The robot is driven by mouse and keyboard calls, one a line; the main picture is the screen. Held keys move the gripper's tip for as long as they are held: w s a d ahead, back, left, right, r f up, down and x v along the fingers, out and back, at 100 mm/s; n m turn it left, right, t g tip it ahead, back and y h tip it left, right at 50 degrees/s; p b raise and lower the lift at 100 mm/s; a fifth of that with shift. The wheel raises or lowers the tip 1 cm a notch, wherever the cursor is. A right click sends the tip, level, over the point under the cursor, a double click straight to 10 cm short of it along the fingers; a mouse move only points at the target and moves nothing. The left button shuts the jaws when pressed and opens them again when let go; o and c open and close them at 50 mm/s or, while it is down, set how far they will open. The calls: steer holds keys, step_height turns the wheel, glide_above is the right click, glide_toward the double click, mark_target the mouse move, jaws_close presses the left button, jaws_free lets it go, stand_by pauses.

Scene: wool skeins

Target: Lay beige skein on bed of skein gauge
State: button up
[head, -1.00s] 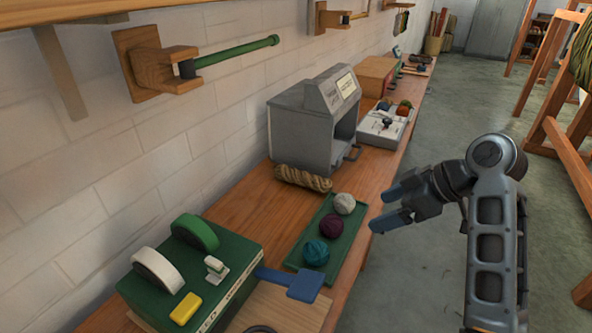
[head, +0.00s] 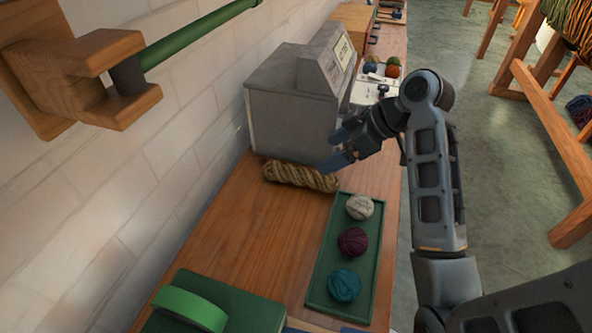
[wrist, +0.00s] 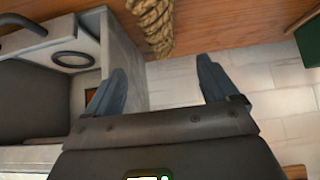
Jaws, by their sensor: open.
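The beige skein (head: 300,177), a twisted rope-like bundle, lies on the wooden bench at the foot of a grey box-shaped machine. In the wrist view the skein (wrist: 155,24) hangs into the top of the picture, ahead of the fingertips. My gripper (head: 338,148) is open and empty, above the skein's right end and apart from it. Its two fingers (wrist: 160,70) are spread wide in the wrist view. The grey machine (head: 287,104) has a sloped label panel; I cannot tell for sure whether it is the skein gauge. No bed is clearly visible.
A green tray (head: 317,277) with white, maroon and teal balls lies in front of the skein. A wooden bracket with a green rod (head: 195,36) juts from the wall at upper left. A green box (head: 245,305) stands at the near edge. Bare bench (head: 235,235) lies left of the tray.

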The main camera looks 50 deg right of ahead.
mark_target(299, 170)
steer(key=x, duration=0.9)
steer(key=shift+w+a+f, duration=0.1)
steer(key=shift+w+f, duration=0.05)
steer(key=shift+f, duration=0.15)
steer(key=shift+c, duration=0.2)
steer(key=c, duration=1.1)
steer(key=shift+r, duration=0.2)
